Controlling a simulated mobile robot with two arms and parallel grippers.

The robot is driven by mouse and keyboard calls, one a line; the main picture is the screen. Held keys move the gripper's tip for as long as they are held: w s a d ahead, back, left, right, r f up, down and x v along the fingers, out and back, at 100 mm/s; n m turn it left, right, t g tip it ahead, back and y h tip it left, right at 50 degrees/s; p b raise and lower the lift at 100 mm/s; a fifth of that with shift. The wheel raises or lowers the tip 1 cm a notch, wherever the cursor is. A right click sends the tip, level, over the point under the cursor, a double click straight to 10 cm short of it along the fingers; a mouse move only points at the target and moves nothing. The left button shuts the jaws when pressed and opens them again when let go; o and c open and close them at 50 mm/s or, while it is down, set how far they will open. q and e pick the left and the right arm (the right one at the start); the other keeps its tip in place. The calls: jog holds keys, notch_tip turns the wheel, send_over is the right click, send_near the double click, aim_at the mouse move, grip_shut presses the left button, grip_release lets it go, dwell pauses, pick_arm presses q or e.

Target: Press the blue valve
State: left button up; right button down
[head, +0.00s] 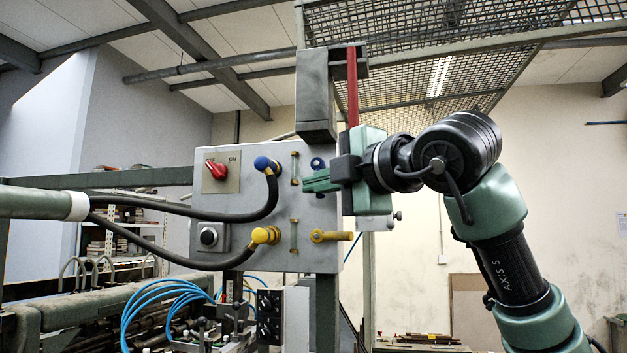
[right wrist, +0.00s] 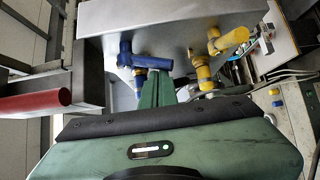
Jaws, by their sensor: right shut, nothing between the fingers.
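The blue valve (head: 317,163) is on the upper right of the grey control panel (head: 268,205), mostly hidden behind my gripper in the head view. In the right wrist view, its blue lever (right wrist: 150,62) sticks out just beyond my green fingertips. My right gripper (head: 306,184) is shut and empty, its fingers pointing left in front of the panel, just below the valve. It also shows in the right wrist view (right wrist: 158,78). I cannot tell whether the fingertips touch the lever. My left gripper is not in view.
A yellow valve (head: 330,236) sits below the blue one. Blue (head: 265,164) and yellow (head: 262,236) hose fittings with black hoses are to the left. A red switch (head: 216,170) is at the upper left. A red bar (head: 352,85) stands above my gripper.

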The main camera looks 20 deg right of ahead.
jog(key=shift+s+d+r+n+g+b, duration=0.15)
jog(key=shift+s+d+r+n+g, duration=0.15)
jog(key=shift+d+r, duration=0.2)
jog(key=shift+s+d+r+n+g+b, duration=0.2)
jog(key=shift+s+d+r+g, duration=0.15)
jog(key=shift+d+r, duration=0.15)
dwell(1.0)
dwell(0.4)
